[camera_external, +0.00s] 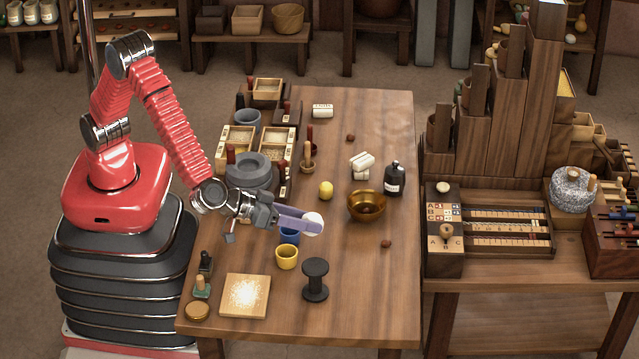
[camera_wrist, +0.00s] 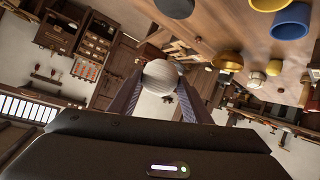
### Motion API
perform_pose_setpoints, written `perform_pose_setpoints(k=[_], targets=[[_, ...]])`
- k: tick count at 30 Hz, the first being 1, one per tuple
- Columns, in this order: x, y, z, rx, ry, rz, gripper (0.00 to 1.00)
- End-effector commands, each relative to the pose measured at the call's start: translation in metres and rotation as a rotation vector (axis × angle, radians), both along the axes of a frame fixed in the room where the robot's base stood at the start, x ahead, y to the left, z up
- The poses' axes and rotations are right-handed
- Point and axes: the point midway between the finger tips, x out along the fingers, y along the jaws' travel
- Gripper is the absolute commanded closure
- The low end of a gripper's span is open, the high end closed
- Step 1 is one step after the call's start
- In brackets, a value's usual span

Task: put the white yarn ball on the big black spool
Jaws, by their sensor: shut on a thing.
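The white yarn ball (camera_external: 313,223) is held at the tips of my gripper (camera_external: 304,223), above the table and apart from it. In the wrist view the ball (camera_wrist: 160,77) sits between the two fingers of my gripper (camera_wrist: 160,88), which are shut on it. The big black spool (camera_external: 316,280) stands upright on the table, below the ball in the outside view, with its round top bare. A dark round shape at the top of the wrist view (camera_wrist: 174,8) looks like the spool's top.
A yellow cup (camera_external: 286,257) and a blue cup (camera_external: 289,236) stand left of the spool. A pale square board (camera_external: 245,296) lies at the front left. A brass bowl (camera_external: 367,206) and a black bottle (camera_external: 395,179) stand farther back. The table's front right is clear.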

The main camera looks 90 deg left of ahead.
Motion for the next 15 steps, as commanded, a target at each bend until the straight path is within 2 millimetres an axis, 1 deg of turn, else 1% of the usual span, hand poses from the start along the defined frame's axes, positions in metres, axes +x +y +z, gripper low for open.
perform_pose_setpoints(k=[1, 4, 8, 15], targets=[[0.005, -0.008, 0.007, -0.001, -0.002, -0.025, 0.78], [0.011, -0.019, 0.013, 0.001, 0.001, -0.08, 0.78], [0.01, -0.022, 0.011, 0.001, 0.002, -0.112, 0.78], [0.01, -0.022, 0.011, 0.001, 0.001, -0.118, 0.78]])
